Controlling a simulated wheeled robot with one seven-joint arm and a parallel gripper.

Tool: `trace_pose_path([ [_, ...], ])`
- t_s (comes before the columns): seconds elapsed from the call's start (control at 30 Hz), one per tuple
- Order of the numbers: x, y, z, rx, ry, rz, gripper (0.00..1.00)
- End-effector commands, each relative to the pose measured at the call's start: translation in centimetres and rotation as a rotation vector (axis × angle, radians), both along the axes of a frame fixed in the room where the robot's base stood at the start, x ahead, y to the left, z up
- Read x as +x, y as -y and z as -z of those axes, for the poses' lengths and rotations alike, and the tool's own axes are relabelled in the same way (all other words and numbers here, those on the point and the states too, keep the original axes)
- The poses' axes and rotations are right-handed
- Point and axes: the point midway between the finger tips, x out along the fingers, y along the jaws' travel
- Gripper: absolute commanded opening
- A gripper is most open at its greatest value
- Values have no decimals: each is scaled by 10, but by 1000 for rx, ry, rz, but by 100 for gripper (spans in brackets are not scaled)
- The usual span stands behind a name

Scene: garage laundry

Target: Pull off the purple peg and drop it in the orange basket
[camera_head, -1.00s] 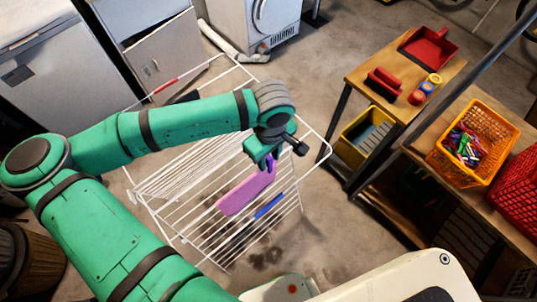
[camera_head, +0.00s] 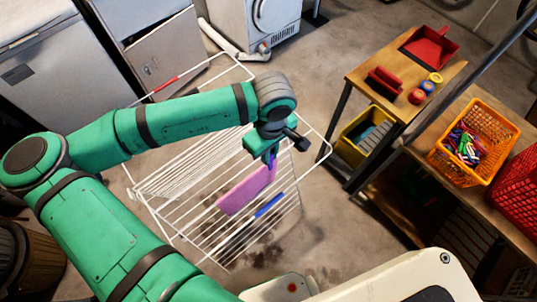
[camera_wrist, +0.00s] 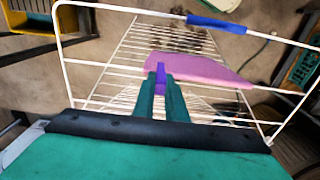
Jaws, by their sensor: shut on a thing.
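The purple peg (camera_wrist: 160,74) is between my gripper's fingertips in the wrist view, and part of it shows in the head view (camera_head: 271,160). My gripper (camera_wrist: 163,88) is shut on it, at the near edge of a pink cloth (camera_wrist: 195,67). The cloth (camera_head: 243,192) hangs on the white drying rack (camera_head: 187,235). I cannot tell whether the peg still touches the cloth. The orange basket (camera_head: 502,128) stands on the wooden bench at the right, with several coloured pegs (camera_head: 464,148) inside.
A red basket (camera_head: 521,193) stands next to the orange one. A small table (camera_head: 425,75) holds a red dustpan (camera_head: 430,46) and small jars. A dark diagonal pole (camera_head: 478,70) crosses near the bench.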

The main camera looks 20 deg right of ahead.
Motion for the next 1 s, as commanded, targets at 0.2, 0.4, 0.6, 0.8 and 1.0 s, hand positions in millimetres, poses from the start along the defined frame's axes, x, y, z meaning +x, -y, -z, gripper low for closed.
trace_pose_path([
  [0.2,0,0,-10,1,2,0,0],
  [0.4,1,0,-18,-1,1,-2,0],
  [0.6,-1,4,-27,0,2,9,0],
  [0.8,0,3,-36,0,1,7,0],
  [1.0,1,-1,-42,1,2,-2,0],
])
